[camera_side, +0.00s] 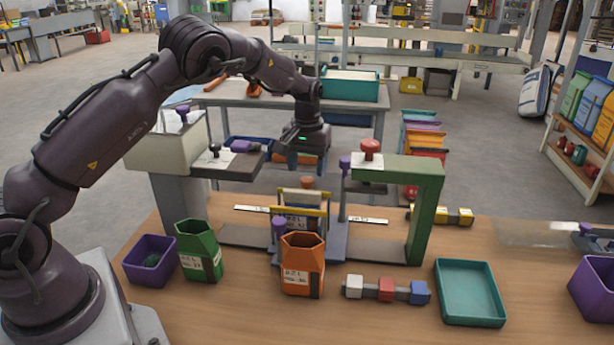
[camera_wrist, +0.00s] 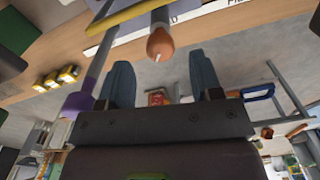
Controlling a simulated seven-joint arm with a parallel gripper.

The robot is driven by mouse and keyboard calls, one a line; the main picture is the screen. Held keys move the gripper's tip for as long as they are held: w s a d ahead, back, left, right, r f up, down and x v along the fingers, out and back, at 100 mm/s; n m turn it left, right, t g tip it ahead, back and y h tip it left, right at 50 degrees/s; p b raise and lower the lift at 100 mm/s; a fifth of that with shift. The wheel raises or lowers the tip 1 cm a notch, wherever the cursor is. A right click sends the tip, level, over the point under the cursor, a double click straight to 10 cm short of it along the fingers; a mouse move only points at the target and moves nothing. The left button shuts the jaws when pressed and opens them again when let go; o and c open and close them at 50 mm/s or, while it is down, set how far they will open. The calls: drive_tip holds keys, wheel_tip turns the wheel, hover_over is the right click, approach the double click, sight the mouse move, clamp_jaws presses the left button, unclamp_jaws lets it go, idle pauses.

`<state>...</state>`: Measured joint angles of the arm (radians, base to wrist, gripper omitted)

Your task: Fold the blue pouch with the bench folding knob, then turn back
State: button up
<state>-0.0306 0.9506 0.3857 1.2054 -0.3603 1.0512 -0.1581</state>
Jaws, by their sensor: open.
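My gripper (camera_side: 303,160) hangs over the back of the bench, above the yellow-barred frame. In the wrist view its two blue-grey fingers (camera_wrist: 162,82) are apart with nothing between them. An orange knob (camera_wrist: 160,42) shows beyond the fingertips; in the side view an orange knob (camera_side: 307,182) sits below my gripper. A purple knob (camera_side: 278,224) stands beside the frame, and another purple knob (camera_side: 345,163) tops a post to its right. I cannot tell which is the folding knob. A labelled item (camera_side: 296,222) stands inside the frame, mostly hidden; I cannot tell whether it is the blue pouch.
An orange pouch (camera_side: 302,270) stands in front of the frame, a green pouch (camera_side: 199,252) to its left. A green arch with a red knob (camera_side: 370,147) rises at right. A purple bin (camera_side: 150,262), colored blocks (camera_side: 386,289) and an empty teal tray (camera_side: 470,316) lie nearby.

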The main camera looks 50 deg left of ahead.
sight(307, 179)
drive_tip(key=shift+f, duration=1.65)
drive_tip(key=c, duration=0.9)
drive_tip(key=shift+n, duration=0.3)
drive_tip(key=n, duration=0.3)
drive_tip(key=shift+r+n, duration=0.1)
drive_tip(key=shift+n, duration=2)
